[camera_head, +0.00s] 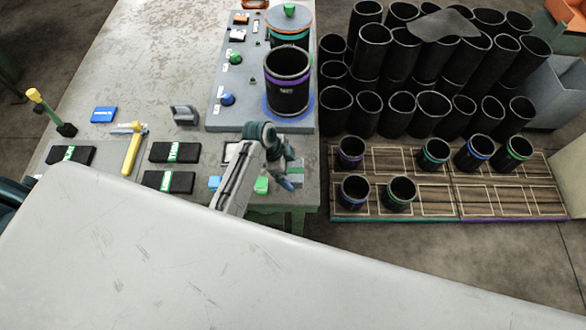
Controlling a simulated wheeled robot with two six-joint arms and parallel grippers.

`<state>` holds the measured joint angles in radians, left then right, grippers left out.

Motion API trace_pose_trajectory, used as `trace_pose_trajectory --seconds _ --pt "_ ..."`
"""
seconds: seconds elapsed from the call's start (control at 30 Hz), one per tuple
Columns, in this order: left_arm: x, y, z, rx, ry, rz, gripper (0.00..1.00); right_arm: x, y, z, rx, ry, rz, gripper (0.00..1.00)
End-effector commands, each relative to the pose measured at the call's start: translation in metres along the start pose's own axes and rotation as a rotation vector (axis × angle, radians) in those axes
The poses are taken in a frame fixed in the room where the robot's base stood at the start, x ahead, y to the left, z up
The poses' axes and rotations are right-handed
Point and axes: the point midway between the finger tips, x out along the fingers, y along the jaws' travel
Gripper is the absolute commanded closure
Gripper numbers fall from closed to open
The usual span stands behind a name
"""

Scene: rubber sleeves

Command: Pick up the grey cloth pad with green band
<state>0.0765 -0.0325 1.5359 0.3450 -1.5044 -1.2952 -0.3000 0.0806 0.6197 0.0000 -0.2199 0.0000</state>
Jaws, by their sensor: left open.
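The grey cloth pad with green band (297,172) appears to lie near the right front edge of the grey table, partly hidden by my left gripper. My left gripper (290,179) is open, right at the pad in the picture. I cannot tell whether its fingers touch the pad or are around it. My right gripper is not in view.
A green block (261,185) and a blue block (214,183) lie left of the gripper. Black pads with green labels (175,152) lie farther left. A raised board (225,118) holds a black sleeve (287,88). Several sleeves stand on a wooden pallet (440,200) at right.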

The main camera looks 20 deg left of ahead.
Motion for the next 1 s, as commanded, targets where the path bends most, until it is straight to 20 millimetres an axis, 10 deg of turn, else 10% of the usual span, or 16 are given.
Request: trace_pose_trajectory --seconds 0.43,0.63,1.0 --pt "0.018 -0.001 0.0 0.0 0.001 -0.001 0.0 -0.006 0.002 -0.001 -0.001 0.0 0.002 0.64" --pt "0.018 -0.001 0.0 -0.001 0.0 -0.001 0.39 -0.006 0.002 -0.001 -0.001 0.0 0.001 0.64" --pt "0.015 -0.001 -0.001 0.0 0.001 -0.003 0.41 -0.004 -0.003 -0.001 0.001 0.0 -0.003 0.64"
